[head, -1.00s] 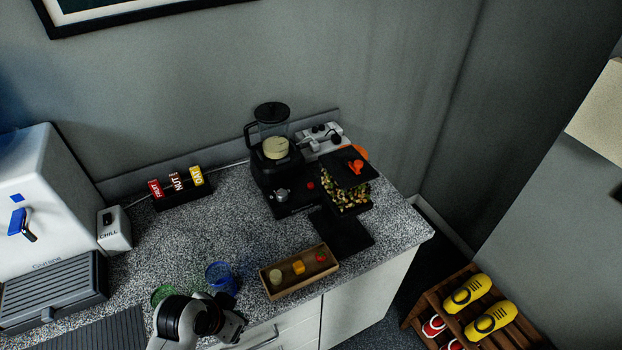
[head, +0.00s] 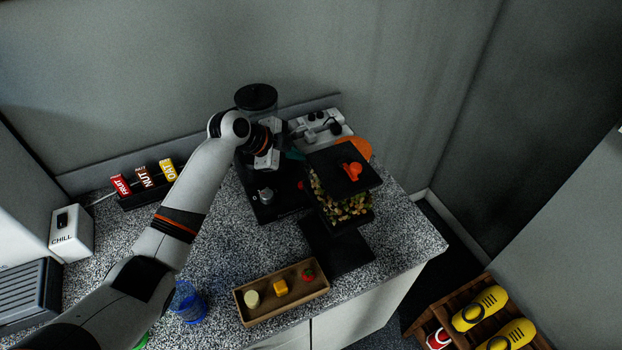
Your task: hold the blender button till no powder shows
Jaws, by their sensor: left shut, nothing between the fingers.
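The black blender (head: 257,98) stands at the back of the speckled counter, with its dark lid on top. My left arm reaches in from the lower left, and my left gripper (head: 290,155) is shut and empty in front of the blender jar. The hand covers most of the jar, so its contents and any powder are hidden. The blender base carries a silver knob (head: 266,194) and a small red button (head: 301,185). The fingertips appear above the button, apart from it; the exact gap is hard to tell. My right gripper is out of view.
A black-lidded dispenser (head: 343,168) with chopped pieces stands close right of the blender. A power strip (head: 320,127) lies behind. A wooden tray (head: 244,310) and a blue glass (head: 188,303) are in front. Labelled blocks (head: 144,177) and a CHILL box (head: 71,233) are left.

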